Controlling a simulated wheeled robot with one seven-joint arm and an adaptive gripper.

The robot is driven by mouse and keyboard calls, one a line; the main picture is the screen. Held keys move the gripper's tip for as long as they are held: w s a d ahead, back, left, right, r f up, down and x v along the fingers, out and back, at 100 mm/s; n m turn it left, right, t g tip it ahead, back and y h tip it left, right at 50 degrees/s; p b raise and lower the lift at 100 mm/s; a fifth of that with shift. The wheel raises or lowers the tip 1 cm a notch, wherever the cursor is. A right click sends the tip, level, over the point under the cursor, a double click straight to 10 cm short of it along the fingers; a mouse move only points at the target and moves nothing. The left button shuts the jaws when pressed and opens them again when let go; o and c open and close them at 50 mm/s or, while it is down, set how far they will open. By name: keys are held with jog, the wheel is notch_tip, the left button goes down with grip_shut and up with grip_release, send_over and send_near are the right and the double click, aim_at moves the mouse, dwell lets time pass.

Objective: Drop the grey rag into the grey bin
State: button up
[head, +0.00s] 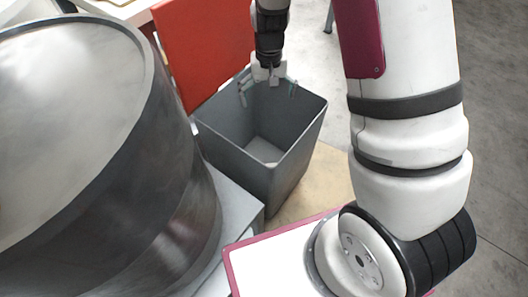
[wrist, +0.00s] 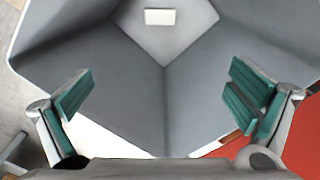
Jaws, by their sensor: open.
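The grey bin (head: 290,158) stands open at the top in the middle of the head view. Its inner walls fill much of the wrist view (wrist: 205,85). My gripper (head: 268,90) is over the far part of the bin's mouth, pointing down. Its jaws are wide apart and empty, as the wrist view (wrist: 163,93) also shows. A small pale rectangular piece (wrist: 160,17) lies on the bin floor; I cannot tell whether it is the rag. No other grey rag can be made out in either view.
A large grey metal drum (head: 130,150) stands close on the left. An upright red panel (head: 205,45) is behind the bin on the left. Open concrete floor (head: 500,120) shows at the right.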

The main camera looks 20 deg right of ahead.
notch_tip(320, 180, up, 10)
jog(key=shift+r, duration=0.15)
dwell(0.6)
